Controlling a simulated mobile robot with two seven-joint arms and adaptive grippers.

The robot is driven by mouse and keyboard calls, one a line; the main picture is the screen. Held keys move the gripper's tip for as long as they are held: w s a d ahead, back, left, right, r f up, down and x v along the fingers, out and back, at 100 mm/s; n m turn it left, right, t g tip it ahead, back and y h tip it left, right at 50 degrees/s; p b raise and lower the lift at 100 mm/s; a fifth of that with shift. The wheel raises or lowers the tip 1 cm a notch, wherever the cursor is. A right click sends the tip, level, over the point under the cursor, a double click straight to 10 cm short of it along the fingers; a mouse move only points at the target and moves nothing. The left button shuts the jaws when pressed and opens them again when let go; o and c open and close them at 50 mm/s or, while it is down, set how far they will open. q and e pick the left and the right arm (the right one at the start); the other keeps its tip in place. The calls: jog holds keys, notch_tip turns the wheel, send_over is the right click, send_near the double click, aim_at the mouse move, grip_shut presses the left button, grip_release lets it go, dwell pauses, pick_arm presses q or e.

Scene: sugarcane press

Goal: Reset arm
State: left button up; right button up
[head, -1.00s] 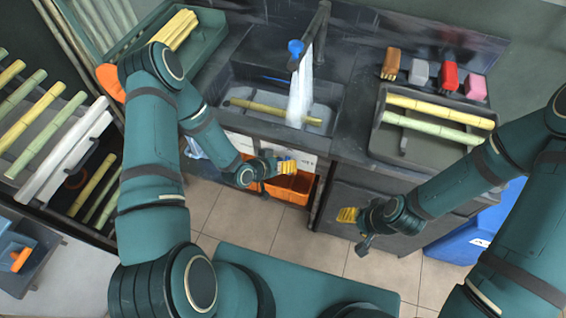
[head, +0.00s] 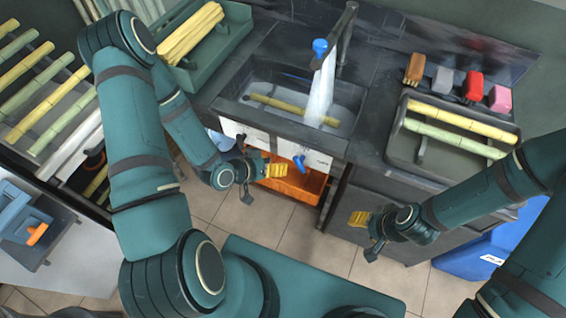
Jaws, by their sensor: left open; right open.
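My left gripper (head: 262,184) is open and empty, with a yellow finger pad showing. It hangs in front of the sink cabinet, near an orange bin (head: 296,183) under the sink. My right gripper (head: 364,232) is open and empty, its yellow pad and dark finger apart. It is low over the tiled floor, in front of the counter's right part. Both arms are bent and clear of the canes.
A cane lies in the sink (head: 232,107) under running water from the tap (head: 345,32). Two canes rest on a tray (head: 397,128) at right, below brushes and sponges. A green tray (head: 238,22) holds peeled canes. A rack of canes stands left. A blue container (head: 470,262) stands lower right.

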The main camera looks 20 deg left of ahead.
pick_arm(q)
jog(key=shift+s+a+r, duration=0.15)
jog(key=shift+s+r, duration=0.05)
jog(key=shift+s, duration=0.05)
dwell(0.4)
jog(key=s+d+f+n+g+y, duration=0.1)
jog(key=s+d+n+g+y, duration=0.1)
jog(key=s+d+g, duration=0.5)
jog(key=d, duration=0.3)
jog(key=shift+s+d+f+g, duration=0.15)
jog(key=shift+s+f+g, duration=0.05)
jog(key=shift+f+g, duration=0.1)
